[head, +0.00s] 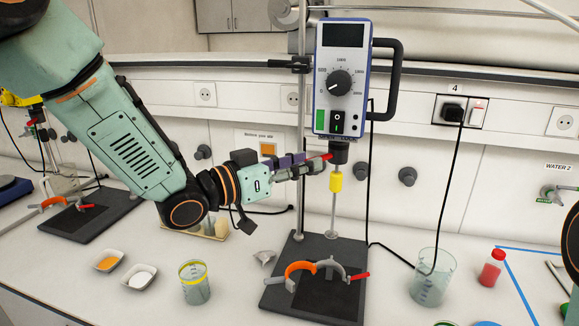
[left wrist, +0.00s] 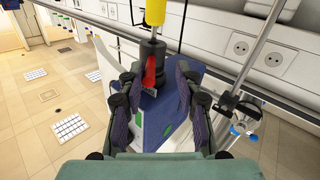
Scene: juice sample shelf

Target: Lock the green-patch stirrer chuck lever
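The overhead stirrer (head: 343,75) with a green patch (head: 320,121) hangs on its stand at centre. Below it is a dark chuck (head: 339,153) with a red lever (head: 328,157) on its left side. My left gripper (head: 312,167) reaches in from the left, its fingertips close to the lever. In the left wrist view, the fingers (left wrist: 156,80) are apart, with the red lever (left wrist: 150,72) in the gap beside the black chuck (left wrist: 153,53). Contact with the lever cannot be told. My right gripper is not in view; only part of my right arm shows at the right edge.
A yellow collar (head: 336,182) sits on the shaft below the chuck. A black base plate (head: 320,297) with an orange clamp (head: 297,268) is below. Beakers (head: 195,283) (head: 432,278) and a red bottle (head: 492,267) stand on the bench. Black cables hang at right.

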